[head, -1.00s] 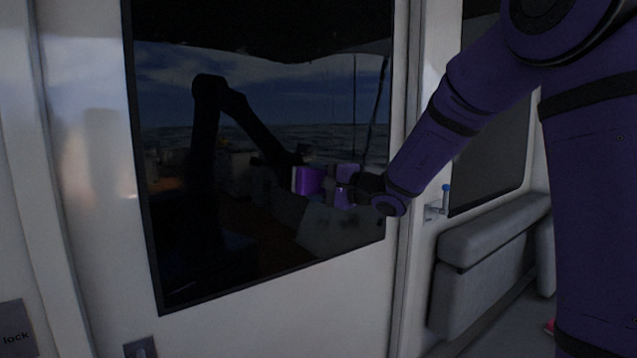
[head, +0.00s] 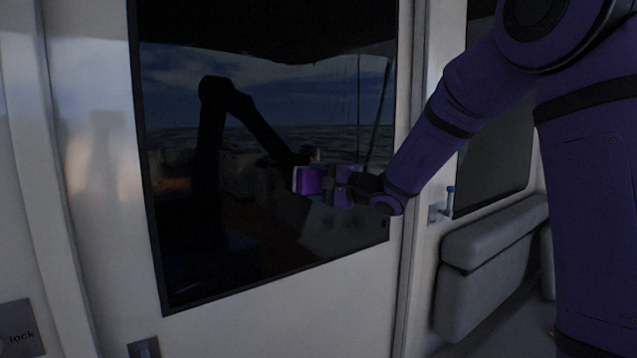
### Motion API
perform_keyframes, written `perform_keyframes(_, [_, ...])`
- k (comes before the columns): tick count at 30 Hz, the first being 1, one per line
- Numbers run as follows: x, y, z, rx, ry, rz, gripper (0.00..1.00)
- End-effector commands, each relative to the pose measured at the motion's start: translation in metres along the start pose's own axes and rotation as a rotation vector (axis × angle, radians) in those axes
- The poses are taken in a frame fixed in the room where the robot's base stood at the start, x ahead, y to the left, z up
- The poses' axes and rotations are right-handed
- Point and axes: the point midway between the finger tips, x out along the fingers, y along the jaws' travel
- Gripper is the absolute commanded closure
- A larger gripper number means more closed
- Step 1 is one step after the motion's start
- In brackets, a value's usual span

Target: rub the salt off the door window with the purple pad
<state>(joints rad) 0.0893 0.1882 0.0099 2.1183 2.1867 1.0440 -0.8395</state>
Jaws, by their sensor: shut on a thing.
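The door window (head: 230,250) is a large dark pane in a white door. It mirrors the sky, the sea and a dark image of my arm. The purple pad (head: 313,180) is a small bright purple block with a paler left edge, in front of the lower right part of the pane. My gripper (head: 333,184) comes in from the right and is shut on the pad. I cannot tell whether the pad touches the glass. I cannot make out any salt on the dark pane.
A grey padded seat (head: 490,265) is at the right, beyond the door's edge. A small blue-topped fitting (head: 450,198) sticks out from the wall above it. A lock plate (head: 18,327) is at the lower left, and another small plate (head: 144,348) is below the window.

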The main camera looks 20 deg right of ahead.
Motion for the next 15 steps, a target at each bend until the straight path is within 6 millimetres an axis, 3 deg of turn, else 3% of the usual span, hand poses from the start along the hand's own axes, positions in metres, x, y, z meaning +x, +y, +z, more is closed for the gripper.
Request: perform_keyframes(15, [-0.014,-0.003,-0.029,-0.001,0.002,-0.001,0.54])
